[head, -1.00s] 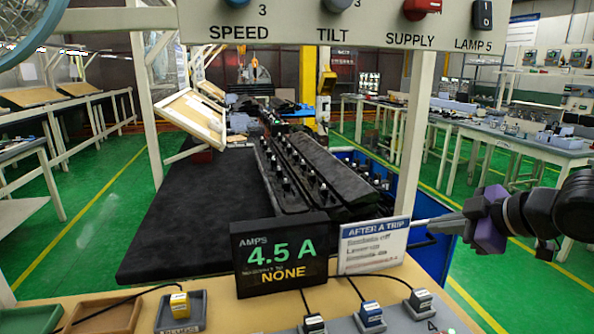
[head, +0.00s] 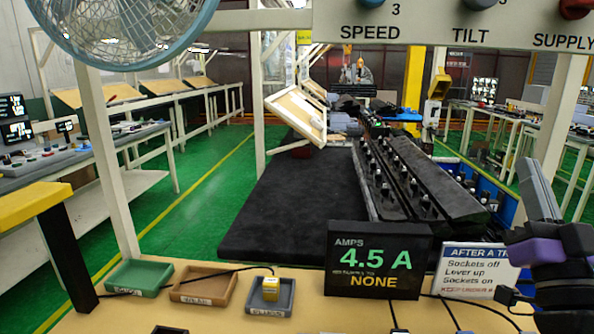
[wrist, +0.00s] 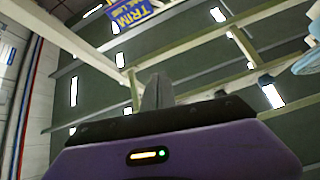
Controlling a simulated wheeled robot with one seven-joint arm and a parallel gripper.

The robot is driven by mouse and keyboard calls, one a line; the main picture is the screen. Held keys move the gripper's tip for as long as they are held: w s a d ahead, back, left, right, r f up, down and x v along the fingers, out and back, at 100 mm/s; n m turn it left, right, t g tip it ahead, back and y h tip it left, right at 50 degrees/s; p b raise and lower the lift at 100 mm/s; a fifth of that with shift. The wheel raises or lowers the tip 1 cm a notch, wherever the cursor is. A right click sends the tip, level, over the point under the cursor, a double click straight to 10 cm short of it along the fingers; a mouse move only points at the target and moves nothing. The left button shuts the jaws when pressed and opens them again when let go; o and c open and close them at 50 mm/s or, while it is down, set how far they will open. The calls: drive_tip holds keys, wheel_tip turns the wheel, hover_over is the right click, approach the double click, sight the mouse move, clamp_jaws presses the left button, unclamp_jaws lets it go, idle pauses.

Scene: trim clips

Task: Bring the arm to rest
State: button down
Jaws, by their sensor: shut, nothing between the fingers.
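My gripper (head: 530,170) is at the right edge of the head view. Its grey fingers are closed together, empty, and point up, with the purple wrist body below them. It stands just right of the "after a trip" card (head: 478,268) and hides part of it. In the wrist view the shut fingers (wrist: 157,92) point toward the ceiling beams, with nothing between them.
The bench carries an amps display (head: 378,262) reading 4.5 A and NONE. A fan (head: 125,25) and a panel (head: 420,25) hang above.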

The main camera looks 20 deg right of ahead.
drive_tip(key=s+a+f+m+g+y, duration=0.1)
drive_tip(key=s+a+f+g, duration=0.15)
drive_tip(key=a+f, duration=0.65)
drive_tip(key=s+a+f+g+y, duration=0.15)
drive_tip(key=s+a+f, duration=0.35)
drive_tip(key=f, duration=0.9)
drive_tip(key=s+a+f+n+g+y, duration=0.3)
drive_tip(key=s+a+f+n+y, duration=0.6)
drive_tip(key=s+a+f, duration=0.4)
drive_tip(key=shift+s+a+f+g+y, duration=0.3)
drive_tip(key=shift+s+g+y, duration=0.1)
drive_tip(key=shift+s+y, duration=0.4)
